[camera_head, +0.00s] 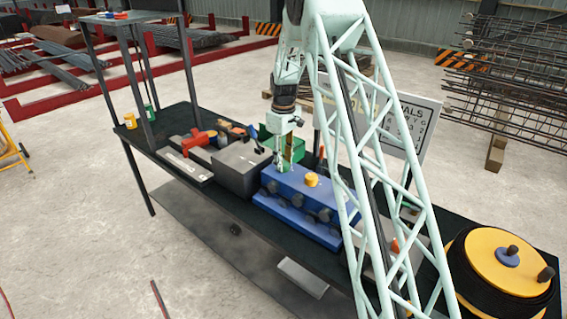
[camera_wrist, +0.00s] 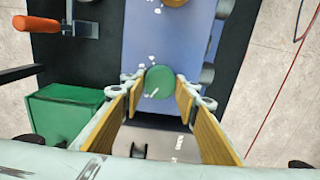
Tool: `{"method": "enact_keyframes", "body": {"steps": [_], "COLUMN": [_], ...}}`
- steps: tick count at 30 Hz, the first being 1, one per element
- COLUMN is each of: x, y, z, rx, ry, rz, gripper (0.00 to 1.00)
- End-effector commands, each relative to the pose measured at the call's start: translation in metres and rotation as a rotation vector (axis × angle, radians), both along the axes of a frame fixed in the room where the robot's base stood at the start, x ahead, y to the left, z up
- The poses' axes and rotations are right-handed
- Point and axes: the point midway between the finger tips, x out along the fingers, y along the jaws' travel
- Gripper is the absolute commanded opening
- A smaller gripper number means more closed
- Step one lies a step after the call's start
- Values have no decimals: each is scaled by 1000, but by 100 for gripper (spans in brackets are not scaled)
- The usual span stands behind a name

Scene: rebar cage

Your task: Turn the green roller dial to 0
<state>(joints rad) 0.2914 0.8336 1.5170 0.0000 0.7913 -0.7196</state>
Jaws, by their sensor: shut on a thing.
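The green roller dial (camera_wrist: 160,80) is a round knob on top of the blue box (camera_wrist: 205,35), near its edge in the wrist view. A short white mark shows on its face, and small white marks lie on the box around it. I cannot read any figures. My gripper (camera_wrist: 162,88) has one fingertip on each side of the dial and is shut on it. In the head view, my gripper (camera_head: 281,167) points down at the left end of the blue box (camera_head: 290,190) and hides most of the dial.
A yellow knob (camera_head: 312,180) stands on the blue box, with several dark knobs along its front. A grey box (camera_head: 240,168) is at its left and a green box (camera_wrist: 65,120) is close by. A red-handled tool (camera_wrist: 35,23) lies near. A yellow reel (camera_head: 500,262) sits at the right.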

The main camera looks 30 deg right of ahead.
Motion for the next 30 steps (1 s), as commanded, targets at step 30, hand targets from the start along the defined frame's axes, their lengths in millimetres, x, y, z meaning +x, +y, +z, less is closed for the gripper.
{"method": "enact_keyframes", "body": {"steps": [30], "x": [1], "y": [0], "z": [41], "rx": [-1], "ry": [-3], "rz": [0], "gripper": [42]}}
